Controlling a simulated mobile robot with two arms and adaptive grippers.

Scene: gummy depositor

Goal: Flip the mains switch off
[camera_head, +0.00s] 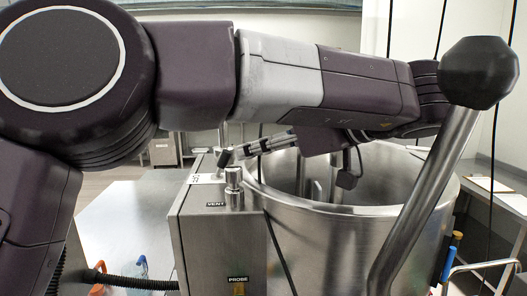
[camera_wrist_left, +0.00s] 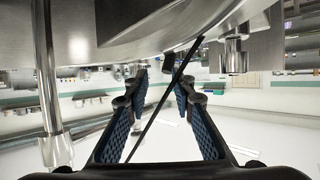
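I cannot pick out the mains switch in either view. A steel control box (camera_head: 222,250) stands at the left of the large steel kettle (camera_head: 335,235), with labels reading VENT and PROBE. A thin black cable (camera_wrist_left: 160,105) runs through the view between the fingers. My right gripper is not in view.
A steel knob post (camera_head: 234,187) rises from the box near the gripper. A metal lever with a black ball knob (camera_head: 478,72) stands at the right. Bottles with orange and blue tops (camera_head: 141,266) stand low at the left. A steel table (camera_head: 125,215) lies behind.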

